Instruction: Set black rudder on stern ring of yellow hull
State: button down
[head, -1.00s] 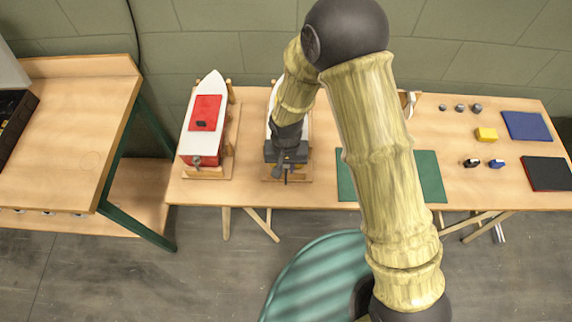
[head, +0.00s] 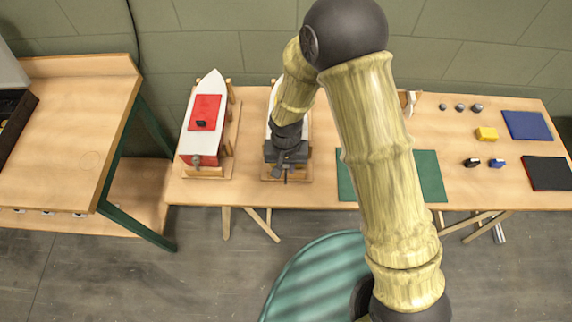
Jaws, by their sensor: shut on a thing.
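My gripper (head: 286,169) is at the stern end of the boat in the middle-left of the bench. It is shut on a small dark piece, which looks like the black rudder; the fingers and the piece blend together. The boat under my arm, in the yellow hull's likely place, shows only a strip of white side (head: 270,112) and its wooden cradle (head: 304,174). Its deck colour and stern ring are hidden by my wrist. I cannot tell whether the dark piece touches the ring.
A boat with a red deck (head: 205,112) stands on a cradle close to the left. A green mat (head: 430,175), a yellow block (head: 487,134), small dark and blue parts, a blue mat (head: 526,126) and a black mat (head: 548,173) lie to the right. A second table (head: 80,130) stands left.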

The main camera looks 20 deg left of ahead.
jog(key=shift+f+b, duration=1)
jog(key=shift+f, duration=0.25)
dwell(1.8)
jog(key=c, duration=1.3)
grip_release()
jog(key=shift+o, duration=0.2)
jog(key=shift+r+p, duration=2.95)
jog(key=shift+r, duration=1.05)
